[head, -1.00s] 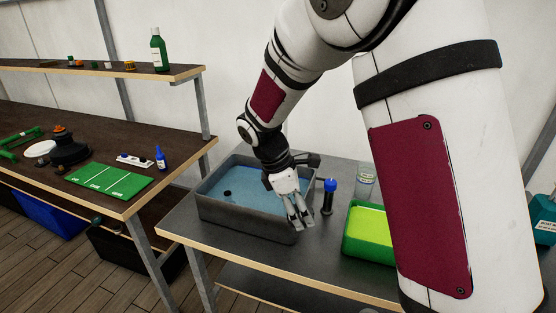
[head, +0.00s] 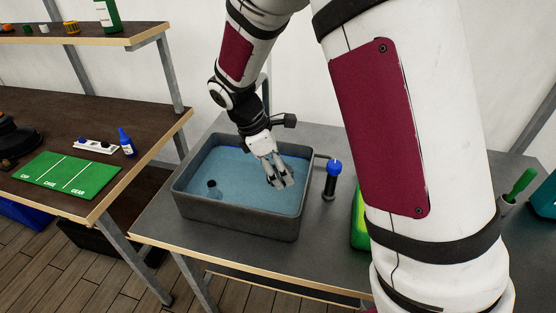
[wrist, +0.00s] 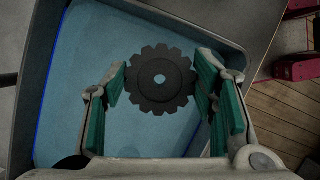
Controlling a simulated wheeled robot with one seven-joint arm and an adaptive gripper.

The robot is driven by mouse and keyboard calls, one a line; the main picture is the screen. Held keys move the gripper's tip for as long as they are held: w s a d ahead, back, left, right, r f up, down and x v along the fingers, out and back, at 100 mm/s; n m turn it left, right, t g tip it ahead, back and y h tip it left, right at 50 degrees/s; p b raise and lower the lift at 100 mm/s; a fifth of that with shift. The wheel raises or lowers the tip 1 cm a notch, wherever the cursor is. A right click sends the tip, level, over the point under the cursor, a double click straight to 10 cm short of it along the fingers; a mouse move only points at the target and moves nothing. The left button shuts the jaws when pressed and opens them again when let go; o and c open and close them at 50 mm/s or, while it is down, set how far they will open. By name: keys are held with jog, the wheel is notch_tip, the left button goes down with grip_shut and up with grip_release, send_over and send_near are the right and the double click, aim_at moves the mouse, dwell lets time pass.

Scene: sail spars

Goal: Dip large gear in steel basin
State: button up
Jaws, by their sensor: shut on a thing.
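The large gear (wrist: 160,82) is a dark toothed disc with a round hole in its middle. In the wrist view it lies between the teal-padded fingers of my gripper (wrist: 162,85), which is shut on its edges. In the head view my gripper (head: 281,182) points down over the right part of the basin, and the gear cannot be made out there. The steel basin (head: 235,226) is a grey rectangular tub of blue liquid; its blue inside fills most of the wrist view. I cannot tell whether the gear touches the liquid.
A blue-capped dark bottle (head: 330,180) stands right of the basin, with a green tub (head: 359,220) partly behind my arm. A green mat (head: 68,174) and a blue bottle (head: 127,143) are on the left table.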

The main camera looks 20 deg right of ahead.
notch_tip(320, 180, down, 10)
jog(key=b, duration=0.4)
jog(key=shift+b, duration=0.4)
jog(key=shift+f, duration=0.15)
jog(key=shift+s+d, duration=0.1)
jog(key=shift+s, duration=0.05)
jog(key=shift+s+d, duration=0.2)
jog(key=shift+d, duration=0.15)
dwell(0.4)
jog(key=shift+w+a, duration=0.1)
jog(key=shift+a, duration=0.05)
jog(key=shift+w+a, duration=0.2)
jog(key=shift+a, duration=0.1)
